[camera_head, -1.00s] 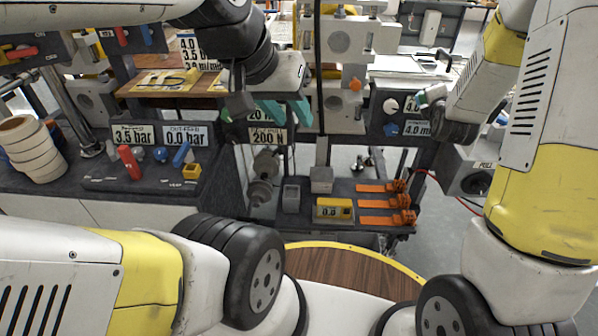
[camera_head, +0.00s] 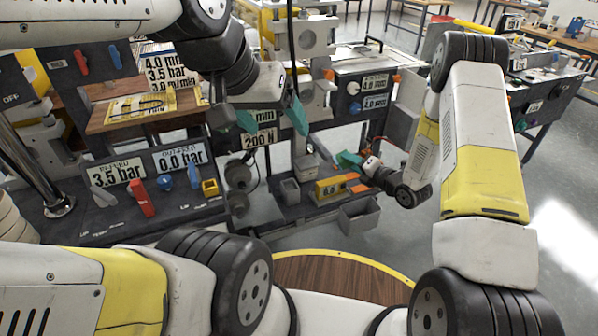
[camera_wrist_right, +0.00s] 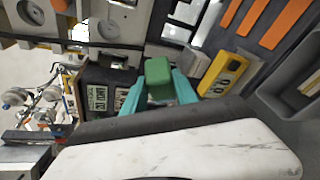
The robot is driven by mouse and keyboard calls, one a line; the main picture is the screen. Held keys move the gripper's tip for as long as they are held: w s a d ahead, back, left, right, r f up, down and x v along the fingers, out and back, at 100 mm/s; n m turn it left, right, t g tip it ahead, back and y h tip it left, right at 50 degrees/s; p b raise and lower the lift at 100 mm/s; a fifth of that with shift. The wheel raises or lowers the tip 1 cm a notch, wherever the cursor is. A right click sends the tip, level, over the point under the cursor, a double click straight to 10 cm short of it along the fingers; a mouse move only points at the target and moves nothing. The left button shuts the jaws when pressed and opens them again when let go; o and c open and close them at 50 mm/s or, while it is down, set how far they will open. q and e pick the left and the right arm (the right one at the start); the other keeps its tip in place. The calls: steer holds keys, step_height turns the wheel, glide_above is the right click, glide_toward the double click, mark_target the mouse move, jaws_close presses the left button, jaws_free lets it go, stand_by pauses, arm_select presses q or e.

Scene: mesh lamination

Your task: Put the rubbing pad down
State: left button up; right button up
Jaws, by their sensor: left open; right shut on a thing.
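The rubbing pad is a green block (camera_wrist_right: 158,74) between the teal fingers of my right gripper (camera_wrist_right: 158,90) in the right wrist view. In the head view my right gripper (camera_head: 348,161) reaches in from the right, low near the lower shelf (camera_head: 270,212). The pad is hard to make out there, and I cannot tell whether it touches anything. My left gripper (camera_head: 272,120) hangs open and empty in front of the machine, its teal fingers spread apart.
On the lower shelf a yellow gauge (camera_head: 330,188) and small grey boxes (camera_head: 290,190) stand close to my right gripper. Orange tools (camera_wrist_right: 262,22) lie beside the gauge. A grey bin (camera_head: 358,214) is at the shelf's front right. Open floor (camera_head: 500,270) lies to the right.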

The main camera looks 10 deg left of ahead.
steer(key=s+a+f+n+g+y, duration=0.2)
steer(key=s+a+f+n+g, duration=0.15)
steer(key=s+f, duration=0.3)
glide_above(299, 189)
steer(key=shift+s+f+m, duration=0.1)
steer(key=shift+f+m, duration=0.15)
steer(key=shift+f, duration=0.5)
steer(key=f, duration=0.1)
steer(key=a+f, duration=0.1)
steer(key=shift+w+f, duration=0.3)
steer(key=shift+f, duration=0.45)
steer(key=shift+f, duration=0.65)
